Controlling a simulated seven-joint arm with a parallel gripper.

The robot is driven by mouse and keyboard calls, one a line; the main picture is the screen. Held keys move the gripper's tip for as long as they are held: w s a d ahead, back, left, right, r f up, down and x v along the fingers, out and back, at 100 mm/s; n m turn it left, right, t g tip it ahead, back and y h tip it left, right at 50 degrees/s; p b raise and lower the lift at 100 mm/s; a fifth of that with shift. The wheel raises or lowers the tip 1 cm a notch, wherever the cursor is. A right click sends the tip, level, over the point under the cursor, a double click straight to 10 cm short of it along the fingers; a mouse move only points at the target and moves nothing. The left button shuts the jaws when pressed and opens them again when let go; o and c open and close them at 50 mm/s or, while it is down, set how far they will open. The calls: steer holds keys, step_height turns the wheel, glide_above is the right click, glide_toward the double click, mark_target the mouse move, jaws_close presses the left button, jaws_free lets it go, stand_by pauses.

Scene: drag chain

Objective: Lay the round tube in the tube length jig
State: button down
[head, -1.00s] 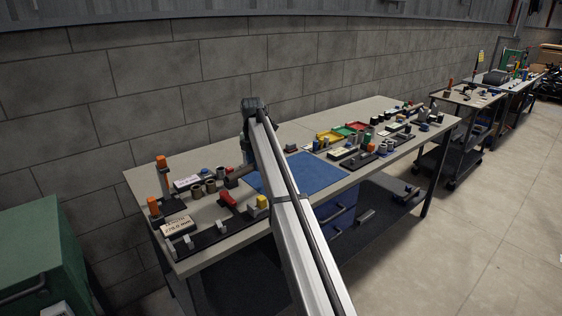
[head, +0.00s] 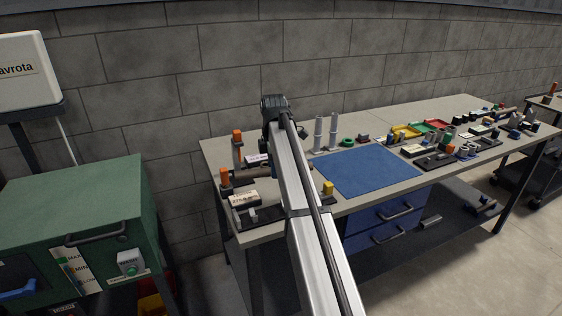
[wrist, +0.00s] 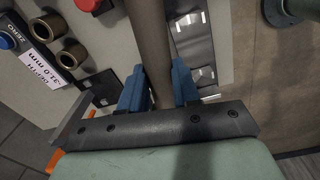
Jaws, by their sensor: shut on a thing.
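In the wrist view, the two blue fingers of my gripper (wrist: 158,88) are shut on a brown round tube (wrist: 151,45), one finger on each side. The tube runs up out of the picture. In the head view, the tube (head: 243,173) shows left of my arm, which hides the gripper. The tube length jig looks to be the long dark base with grey metal blocks (head: 262,214) at the table's front left, partly behind my arm, with a yellow block at its right end. In the wrist view, a dark strip with shiny metal parts (wrist: 193,42), probably this jig, lies right of the tube.
The wrist view shows short brown rings (wrist: 48,28) and a red button (wrist: 90,4). A blue mat (head: 368,170) is clear. A green cabinet (head: 75,215) stands left of the table.

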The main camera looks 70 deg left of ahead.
steer(key=d+m, duration=0.1)
steer(key=m, duration=1)
steer(key=s+d+m, duration=0.1)
steer(key=d+m, duration=0.1)
steer(key=m, duration=0.9)
steer(key=d+f+m, duration=0.1)
steer(key=d+m, duration=0.1)
steer(key=m, duration=1)
steer(key=shift+s+d, duration=0.1)
steer(key=shift+s, duration=0.15)
steer(key=shift+f, duration=2.55)
steer(key=shift+f, duration=1.5)
